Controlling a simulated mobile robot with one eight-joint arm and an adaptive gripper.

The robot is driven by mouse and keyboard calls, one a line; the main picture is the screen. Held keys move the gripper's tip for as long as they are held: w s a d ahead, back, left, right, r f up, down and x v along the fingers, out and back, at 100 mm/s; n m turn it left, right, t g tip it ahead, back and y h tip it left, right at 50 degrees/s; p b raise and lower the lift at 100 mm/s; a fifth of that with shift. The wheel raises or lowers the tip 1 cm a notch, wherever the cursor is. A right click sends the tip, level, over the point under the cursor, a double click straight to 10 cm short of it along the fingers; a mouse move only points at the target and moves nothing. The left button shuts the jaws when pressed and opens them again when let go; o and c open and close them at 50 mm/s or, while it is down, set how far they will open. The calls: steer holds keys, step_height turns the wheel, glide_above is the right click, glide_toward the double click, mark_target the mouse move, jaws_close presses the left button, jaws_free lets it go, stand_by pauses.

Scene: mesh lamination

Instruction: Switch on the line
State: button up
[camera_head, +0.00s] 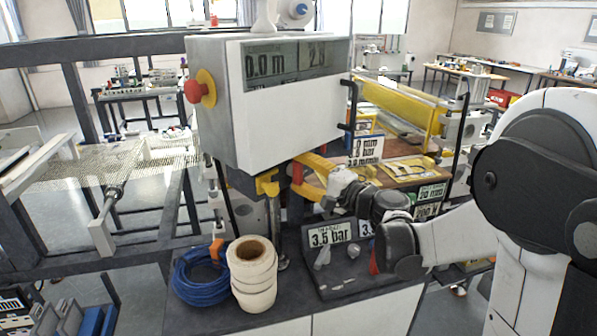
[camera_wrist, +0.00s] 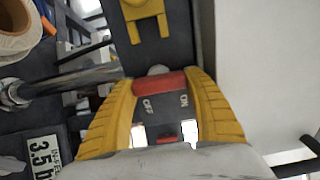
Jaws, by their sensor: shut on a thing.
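The line's control box (camera_head: 285,110) is a large white cabinet with a display reading "0.0 m" and another, partly readable number. In the wrist view, a dark switch plate (camera_wrist: 160,118) under it carries the words OFF on the left and ON on the right. A red switch handle (camera_wrist: 158,84) lies crosswise above these words. My gripper (camera_wrist: 160,80) has its yellow fingers closed on both ends of the handle. In the head view my gripper (camera_head: 301,175) reaches in from the right under the box, and the handle is mostly hidden. I cannot tell which setting the switch is at.
A red stop button (camera_head: 196,91) is on the box's left side. A blue cable coil (camera_head: 200,276) and a cream roll (camera_head: 252,276) stand on the dark bench below. A "3.5 bar" sign (camera_head: 330,235) is close under my wrist. A yellow bracket (camera_wrist: 145,14) hangs beside the switch.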

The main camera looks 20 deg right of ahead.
steer(key=o, duration=1.2)
steer(key=shift+s+d, duration=0.1)
steer(key=v, duration=0.7)
steer(key=shift+s+d, duration=0.15)
steer(key=shift+s, duration=0.2)
